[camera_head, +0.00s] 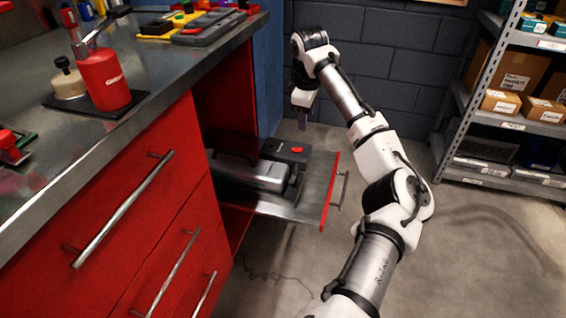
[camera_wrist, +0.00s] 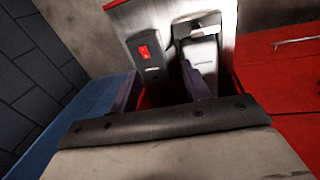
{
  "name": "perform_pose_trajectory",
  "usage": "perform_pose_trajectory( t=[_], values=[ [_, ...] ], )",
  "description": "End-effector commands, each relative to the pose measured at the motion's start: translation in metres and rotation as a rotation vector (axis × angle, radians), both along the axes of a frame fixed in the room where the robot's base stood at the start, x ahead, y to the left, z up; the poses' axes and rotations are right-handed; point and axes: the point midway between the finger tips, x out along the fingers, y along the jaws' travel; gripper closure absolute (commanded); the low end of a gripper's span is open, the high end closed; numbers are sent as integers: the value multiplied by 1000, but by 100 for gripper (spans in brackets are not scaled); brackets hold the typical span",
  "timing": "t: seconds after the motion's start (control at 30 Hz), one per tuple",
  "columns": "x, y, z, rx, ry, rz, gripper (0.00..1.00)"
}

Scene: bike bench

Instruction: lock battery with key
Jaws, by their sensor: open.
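A long grey and black body, which looks like the battery (camera_head: 262,178), lies in the pulled-out drawer (camera_head: 313,196). Its end seems to show in the wrist view (camera_wrist: 198,48), beyond the right finger. Beside it is a dark box (camera_head: 283,147) with a red patch (camera_head: 297,150), which also shows in the wrist view (camera_wrist: 144,52). My gripper (camera_head: 303,122) is above the far side of the drawer, pointing down. In the wrist view its purple fingers (camera_wrist: 160,90) are apart with nothing between them. I cannot make out a key or a keyhole.
The red cabinet (camera_head: 150,215) with its metal benchtop (camera_head: 35,105) stands at left. A red bottle (camera_head: 103,80) and tool trays (camera_head: 200,27) are on top. A shelf with boxes (camera_head: 500,102) stands at right. The floor (camera_head: 480,240) between is clear.

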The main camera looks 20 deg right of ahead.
Motion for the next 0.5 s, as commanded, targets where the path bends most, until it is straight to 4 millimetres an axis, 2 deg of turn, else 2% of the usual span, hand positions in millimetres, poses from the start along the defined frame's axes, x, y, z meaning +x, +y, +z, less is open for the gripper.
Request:
perform_pose_trajectory(
  t=[0.1,0.27,0.37,0.5],
  values=[
    [-22,20,-1,58,124,37,53],
    [-32,28,-7,82,184,57,53],
    [-33,28,-19,85,186,58,53],
    [-32,28,-47,84,184,59,53]
  ],
)
